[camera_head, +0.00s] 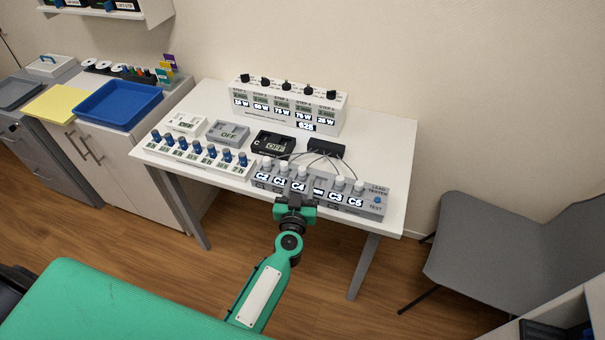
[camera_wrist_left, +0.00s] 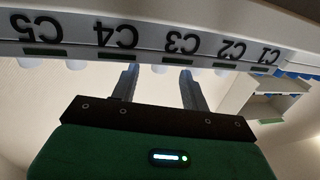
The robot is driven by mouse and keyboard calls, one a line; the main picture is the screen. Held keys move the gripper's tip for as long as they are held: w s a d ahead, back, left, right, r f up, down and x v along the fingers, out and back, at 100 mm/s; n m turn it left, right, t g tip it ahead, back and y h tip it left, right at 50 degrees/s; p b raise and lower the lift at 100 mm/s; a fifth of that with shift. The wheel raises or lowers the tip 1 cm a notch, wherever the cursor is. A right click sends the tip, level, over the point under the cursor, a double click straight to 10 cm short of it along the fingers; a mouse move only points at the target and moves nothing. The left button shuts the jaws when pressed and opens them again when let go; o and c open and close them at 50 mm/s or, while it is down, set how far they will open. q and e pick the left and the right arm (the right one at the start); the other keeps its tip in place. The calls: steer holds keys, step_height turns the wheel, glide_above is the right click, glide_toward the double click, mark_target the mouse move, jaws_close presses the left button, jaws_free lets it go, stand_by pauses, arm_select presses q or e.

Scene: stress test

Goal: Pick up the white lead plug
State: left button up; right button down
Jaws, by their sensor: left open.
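Several white plugs (camera_head: 302,172) stand in a row on top of the grey lead tester (camera_head: 378,199), with dark leads running from some of them to a black box (camera_head: 326,148). I cannot tell which one the task means. Contact cannot be told. My right gripper is out of view.
A white table (camera_head: 398,150) carries the tester, a row of blue knobs (camera_head: 211,151), small OFF-display units (camera_head: 228,132) and a white step panel (camera_head: 290,105) behind. A blue tray (camera_head: 118,102) is on the left cabinet. A grey chair (camera_head: 490,240) stands at right.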

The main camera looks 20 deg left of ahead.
mark_target(302, 174)
arm_select(q)
steer(key=shift+w+a+r, duration=0.1)
steer(key=shift+w+a, duration=0.05)
steer(key=shift+w, duration=0.8)
steer(key=shift+w+a+r, duration=0.1)
steer(key=shift+w+a, duration=0.1)
steer(key=shift+w, duration=0.7)
steer(key=shift+w+a+r, duration=0.1)
steer(key=shift+w+a, duration=0.05)
steer(key=shift+w, duration=0.8)
jaws_close()
